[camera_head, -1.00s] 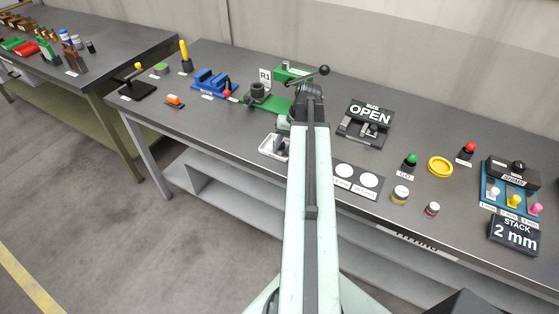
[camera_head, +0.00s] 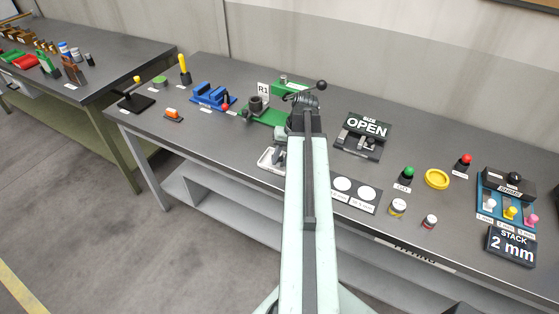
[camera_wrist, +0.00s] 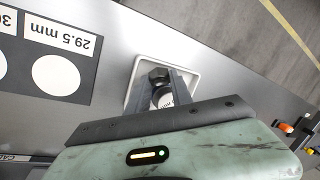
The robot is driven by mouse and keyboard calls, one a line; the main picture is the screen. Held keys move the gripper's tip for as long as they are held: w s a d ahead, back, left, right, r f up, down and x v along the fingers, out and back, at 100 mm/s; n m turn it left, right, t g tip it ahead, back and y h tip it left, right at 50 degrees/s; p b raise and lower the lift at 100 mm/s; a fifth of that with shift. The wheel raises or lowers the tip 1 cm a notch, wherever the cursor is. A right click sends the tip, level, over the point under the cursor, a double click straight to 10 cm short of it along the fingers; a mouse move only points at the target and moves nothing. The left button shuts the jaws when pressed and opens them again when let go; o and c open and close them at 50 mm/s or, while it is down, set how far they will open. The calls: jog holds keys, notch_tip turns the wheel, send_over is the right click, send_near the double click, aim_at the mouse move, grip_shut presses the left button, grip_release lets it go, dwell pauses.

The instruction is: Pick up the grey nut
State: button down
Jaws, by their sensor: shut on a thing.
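The grey nut (camera_wrist: 159,75) shows in the wrist view as a dark hexagonal piece between the fingertips, over the white tray. My gripper (camera_wrist: 161,83) is shut on it. A paler round piece (camera_wrist: 163,98) shows between the fingers, nearer the palm; I cannot tell what it is. In the head view my gripper (camera_head: 279,156) is low at the small white tray (camera_head: 265,162), and my arm covers the tray's right part. The nut cannot be made out there. Whether the nut still touches the tray floor is unclear.
A card with white circles (camera_head: 356,192) lies right of the tray. A green fixture (camera_head: 265,115) stands behind it, and a black OPEN sign stand (camera_head: 364,132) is behind right. The bench's front edge is close to the tray.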

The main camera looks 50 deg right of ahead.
notch_tip(320, 180, up, 2)
jog(key=shift+r+p, duration=0.25)
jog(key=shift+p, duration=0.4)
jog(key=w+a, duration=0.3)
jog(key=a, duration=0.4)
jog(key=w+a, duration=0.3)
jog(key=a, duration=0.4)
jog(key=shift+w+a+r+p, duration=0.3)
jog(key=shift+w+a+r, duration=0.05)
